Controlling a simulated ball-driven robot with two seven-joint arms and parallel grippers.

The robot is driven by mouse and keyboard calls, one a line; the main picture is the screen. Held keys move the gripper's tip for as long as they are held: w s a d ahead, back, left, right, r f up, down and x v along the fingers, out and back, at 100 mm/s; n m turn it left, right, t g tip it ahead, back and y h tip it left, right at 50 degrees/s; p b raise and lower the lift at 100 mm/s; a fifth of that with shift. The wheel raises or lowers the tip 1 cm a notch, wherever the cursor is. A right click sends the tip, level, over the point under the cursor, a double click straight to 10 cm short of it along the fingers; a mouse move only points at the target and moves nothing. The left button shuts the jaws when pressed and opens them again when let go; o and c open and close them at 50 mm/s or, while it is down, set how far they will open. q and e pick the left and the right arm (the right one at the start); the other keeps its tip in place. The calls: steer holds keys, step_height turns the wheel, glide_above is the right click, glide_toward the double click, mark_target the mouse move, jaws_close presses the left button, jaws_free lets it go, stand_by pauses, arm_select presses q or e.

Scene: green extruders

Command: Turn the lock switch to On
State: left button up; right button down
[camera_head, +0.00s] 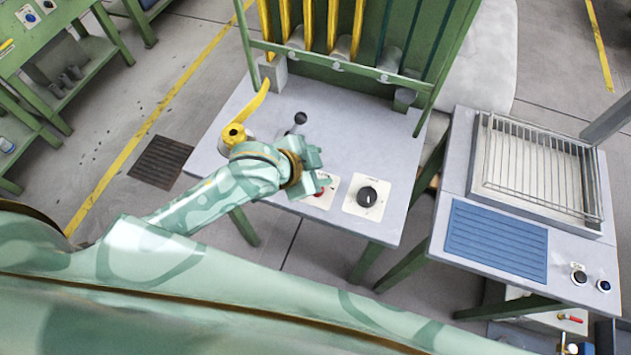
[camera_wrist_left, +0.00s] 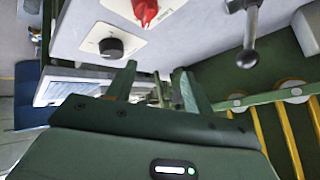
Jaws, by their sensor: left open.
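A black rotary knob (camera_head: 367,195) sits on a white plate at the front right of the grey table; it also shows in the left wrist view (camera_wrist_left: 111,47). Beside it, a red knob (camera_head: 323,192) on another white plate is partly covered by my left gripper in the head view and shows in the wrist view (camera_wrist_left: 145,12). The plate lettering is too small to read, so I cannot tell which is the lock switch. My left gripper (camera_head: 320,168) is open and empty above the table, close to the red knob; its two fingers (camera_wrist_left: 155,74) show apart. My right gripper is not in view.
A ball-topped lever (camera_head: 299,119) and a yellow handle (camera_head: 254,103) stand behind my left wrist. Green frame posts (camera_head: 435,85) rise at the table's back. A second table (camera_head: 450,185) with a wire rack (camera_head: 535,170) and blue mat (camera_head: 495,240) stands at the right.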

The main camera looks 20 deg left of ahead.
arm_select(q)
step_height(320, 180, up, 4)
steer(key=d+m+g+h, duration=0.2)
steer(key=d+m, duration=0.1)
steer(key=s+a+r+g+y+b, duration=0.1)
steer(key=s+a+r+g+y, duration=0.2)
steer(key=a, duration=0.6)
steer(key=shift+g+h, duration=0.4)
steer(key=shift+h, duration=0.2)
steer(key=b+x, duration=0.3)
steer(key=x, duration=0.5)
steer(key=b+x, duration=0.4)
steer(key=x, duration=0.4)
steer(key=shift+w+a+f, duration=0.1)
steer(key=shift+w+f, duration=0.2)
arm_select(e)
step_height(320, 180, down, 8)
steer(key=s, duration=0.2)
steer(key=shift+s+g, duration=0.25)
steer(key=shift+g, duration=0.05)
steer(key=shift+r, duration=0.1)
arm_select(q)
steer(key=c, duration=1)
